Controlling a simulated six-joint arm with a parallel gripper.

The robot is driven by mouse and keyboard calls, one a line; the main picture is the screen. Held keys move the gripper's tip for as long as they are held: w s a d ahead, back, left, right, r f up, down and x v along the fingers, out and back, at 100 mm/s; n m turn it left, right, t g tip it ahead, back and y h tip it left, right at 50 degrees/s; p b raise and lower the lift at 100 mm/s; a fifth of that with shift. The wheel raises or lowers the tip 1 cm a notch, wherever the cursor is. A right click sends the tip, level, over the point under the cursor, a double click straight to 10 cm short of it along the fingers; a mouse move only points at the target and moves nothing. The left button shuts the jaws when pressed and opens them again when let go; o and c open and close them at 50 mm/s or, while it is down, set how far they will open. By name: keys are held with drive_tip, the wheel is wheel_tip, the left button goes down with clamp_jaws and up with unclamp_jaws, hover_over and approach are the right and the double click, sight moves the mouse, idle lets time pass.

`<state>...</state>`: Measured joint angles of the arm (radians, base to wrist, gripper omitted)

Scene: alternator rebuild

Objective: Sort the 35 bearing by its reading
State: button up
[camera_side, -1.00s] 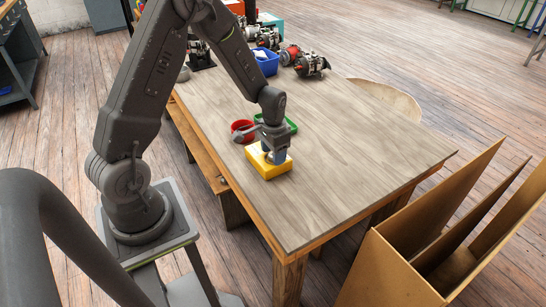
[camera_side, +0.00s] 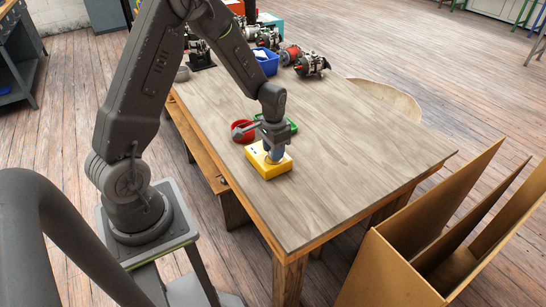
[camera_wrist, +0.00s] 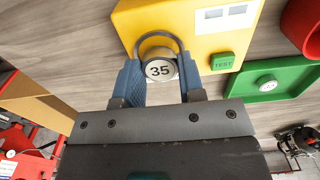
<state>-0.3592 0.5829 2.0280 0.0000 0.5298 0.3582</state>
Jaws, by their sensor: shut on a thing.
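The bearing marked 35 (camera_wrist: 160,70) is a round metal piece. My gripper (camera_wrist: 160,84) is shut on it with blue fingers at its two sides. The yellow tester (camera_wrist: 190,16) has a pale display and a green TEST button (camera_wrist: 222,61); I can read no value on the display. The bearing is at the tester, inside a dark curved rim; I cannot tell if it is seated or just above. In the side view my gripper (camera_side: 274,152) is over the yellow tester (camera_side: 268,171). A green tray (camera_wrist: 286,66) holds another round metal piece (camera_wrist: 266,83).
A red bin (camera_wrist: 308,22) stands beside the green tray; it also shows in the side view (camera_side: 240,133). A blue bin (camera_side: 267,64) and several alternators (camera_side: 312,64) are at the table's far end. The table's right side (camera_side: 360,150) is clear.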

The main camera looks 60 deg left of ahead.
sight(249, 136)
drive_tip(key=shift+r, duration=2.05)
drive_tip(key=shift+a, duration=0.1)
drive_tip(key=a+n, duration=0.1)
drive_tip(key=a, duration=0.2)
drive_tip(key=a+n, duration=0.1)
drive_tip(key=a, duration=0.2)
drive_tip(key=a+n, duration=0.1)
drive_tip(key=a, duration=0.2)
drive_tip(key=shift+w+r, duration=0.3)
drive_tip(key=shift+w, duration=0.05)
drive_tip(key=s+a+n, duration=0.2)
drive_tip(key=a+n, duration=0.1)
drive_tip(key=a, duration=0.6)
drive_tip(key=shift+w+a+f, duration=0.1)
drive_tip(key=shift+f, duration=0.95)
drive_tip(key=shift+w+a+f, duration=0.1)
drive_tip(key=shift+f, duration=0.95)
drive_tip(key=shift+f, duration=0.5)
